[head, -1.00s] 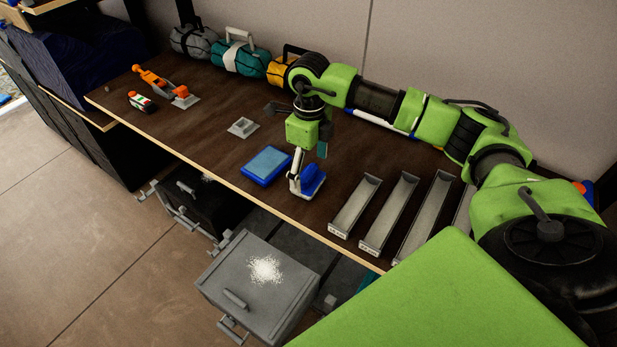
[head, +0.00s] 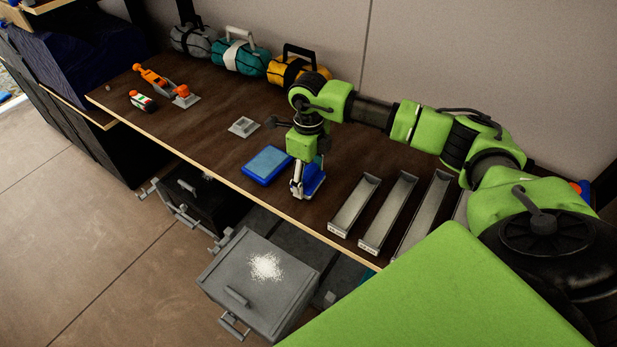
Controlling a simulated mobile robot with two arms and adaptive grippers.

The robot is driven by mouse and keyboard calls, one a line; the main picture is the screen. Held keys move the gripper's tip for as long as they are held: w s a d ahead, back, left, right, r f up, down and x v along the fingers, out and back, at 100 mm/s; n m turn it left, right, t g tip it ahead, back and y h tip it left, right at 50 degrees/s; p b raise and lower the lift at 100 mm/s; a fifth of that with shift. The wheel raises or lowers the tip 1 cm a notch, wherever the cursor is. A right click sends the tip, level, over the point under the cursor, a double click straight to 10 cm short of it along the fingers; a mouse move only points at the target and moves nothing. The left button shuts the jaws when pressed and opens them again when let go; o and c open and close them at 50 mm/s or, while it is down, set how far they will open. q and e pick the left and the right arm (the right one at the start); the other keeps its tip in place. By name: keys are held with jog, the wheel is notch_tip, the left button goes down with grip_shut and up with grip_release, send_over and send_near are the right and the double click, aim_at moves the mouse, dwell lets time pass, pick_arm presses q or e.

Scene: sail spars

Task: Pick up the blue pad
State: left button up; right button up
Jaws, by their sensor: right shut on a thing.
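My right gripper (head: 299,190) points down over the workbench near its front edge. It is shut on the blue pad (head: 314,180), a small dark blue piece partly hidden behind the fingers. I cannot tell whether the pad is touching the bench or just above it. My left gripper is not in view.
A blue tray with a lighter blue top (head: 267,163) lies just left of my right gripper. Narrow grey trays (head: 354,207) stand to the right. A small grey block (head: 243,126), an orange tool (head: 154,80) and several bags (head: 238,58) are farther left. A grey drawer (head: 262,280) stands below.

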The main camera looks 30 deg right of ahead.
aim_at(308, 170)
jog(key=shift+w+r, duration=0.1)
jog(key=shift+r, duration=0.4)
notch_tip(308, 170, up, 2)
jog(key=shift+r+b, duration=0.2)
jog(key=shift+b, duration=0.2)
jog(key=s+a+r+b, duration=0.3)
jog(key=s+a+r, duration=0.3)
jog(key=a+r, duration=0.3)
jog(key=a, duration=0.3)
jog(key=shift+s+a+r+b, duration=0.15)
jog(key=shift+s+r+b, duration=0.2)
jog(key=shift+s+b, duration=0.05)
